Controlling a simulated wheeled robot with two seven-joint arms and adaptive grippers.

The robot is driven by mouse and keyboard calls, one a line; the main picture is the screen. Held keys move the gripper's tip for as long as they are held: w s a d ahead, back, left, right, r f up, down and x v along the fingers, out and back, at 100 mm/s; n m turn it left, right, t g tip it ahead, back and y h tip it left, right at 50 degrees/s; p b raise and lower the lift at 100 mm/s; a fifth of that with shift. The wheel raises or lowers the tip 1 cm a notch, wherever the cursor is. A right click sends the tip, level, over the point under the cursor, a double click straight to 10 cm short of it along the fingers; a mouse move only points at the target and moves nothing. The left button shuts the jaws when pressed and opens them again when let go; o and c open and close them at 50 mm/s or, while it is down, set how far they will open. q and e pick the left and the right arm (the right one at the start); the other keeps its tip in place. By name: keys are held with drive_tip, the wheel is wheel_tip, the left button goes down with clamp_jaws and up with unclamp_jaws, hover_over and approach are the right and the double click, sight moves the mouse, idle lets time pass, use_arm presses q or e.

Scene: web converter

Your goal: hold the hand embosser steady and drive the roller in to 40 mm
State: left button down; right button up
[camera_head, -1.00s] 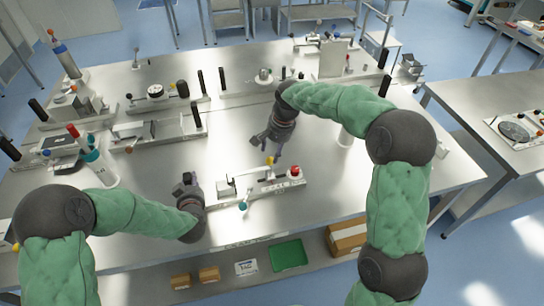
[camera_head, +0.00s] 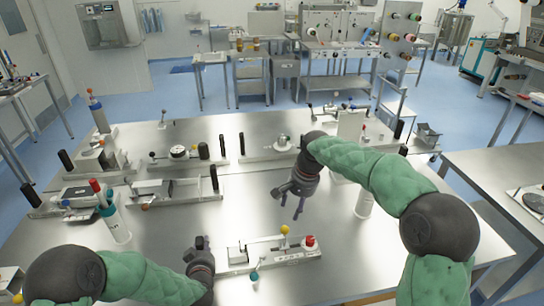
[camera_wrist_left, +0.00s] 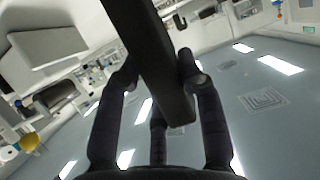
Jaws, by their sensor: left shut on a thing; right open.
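The hand embosser, as I take it (camera_head: 290,258), is a low pale device at the front middle of the table. It has a red knob (camera_head: 310,241), a yellow ball (camera_head: 284,229) and a teal ball (camera_head: 254,276). My left gripper (camera_head: 203,243) is at its left end. In the left wrist view my left gripper (camera_wrist_left: 160,110) is shut on a dark bar-like handle (camera_wrist_left: 155,60). My right gripper (camera_head: 291,206) is open and empty, just above and behind the yellow ball, apart from it. I cannot make out the roller or any scale reading.
Several other bench devices stand behind and to the left, including one with a black knob (camera_head: 203,150). A white bottle (camera_head: 116,226) stands at the left and a white cylinder (camera_head: 364,203) at the right.

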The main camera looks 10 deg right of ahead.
use_arm(q)
drive_tip(key=shift+s+f, duration=0.35)
drive_tip(key=shift+f, duration=0.05)
drive_tip(key=c, duration=0.8)
unclamp_jaws()
drive_tip(key=shift+o, duration=0.4)
drive_tip(key=shift+w+r, duration=0.2)
drive_tip(key=shift+r, duration=0.1)
drive_tip(key=shift+r, duration=0.1)
drive_tip(key=v, duration=1.2)
